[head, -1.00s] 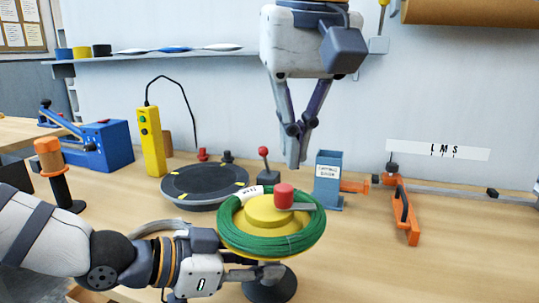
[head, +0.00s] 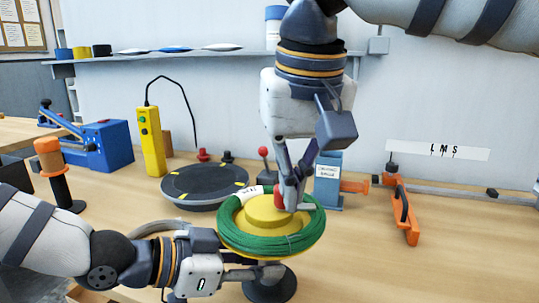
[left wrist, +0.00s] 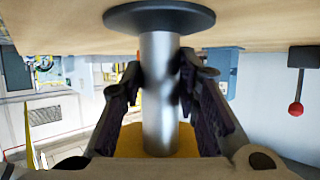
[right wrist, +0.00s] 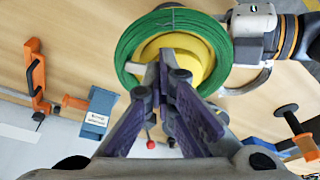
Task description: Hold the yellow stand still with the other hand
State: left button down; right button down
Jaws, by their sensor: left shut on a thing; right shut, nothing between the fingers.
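The yellow stand (head: 262,207) carries a green coil (head: 233,237) around its hub, with a white label on the coil. Its silver post (left wrist: 158,115) rises from a round black base (head: 270,287). My left gripper (head: 266,272) is shut on the post below the coil; the left wrist view shows a finger on each side of it. My right gripper (head: 291,207) points down, shut and empty, at the red knob (head: 279,198) on top of the stand. The fingers hide most of the knob. In the right wrist view the fingertips (right wrist: 166,62) overlap the yellow hub.
A black turntable (head: 203,186) with yellow marks lies behind left. A yellow control box (head: 151,143) stands farther back. A blue-grey labelled holder (head: 328,181) stands behind the coil. An orange clamp (head: 403,208) lies to the right. The bench at front right is clear.

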jog(key=shift+a+f, duration=0.3)
jog(key=shift+a, duration=0.1)
dwell(0.3)
jog(key=shift+s, duration=0.35)
notch_tip(320, 180, up, 6)
jog(key=shift+r, duration=0.2)
pick_arm(q)
jog(key=c, duration=1.2)
grip_release()
jog(key=shift+o, duration=0.2)
jog(key=shift+a, duration=0.1)
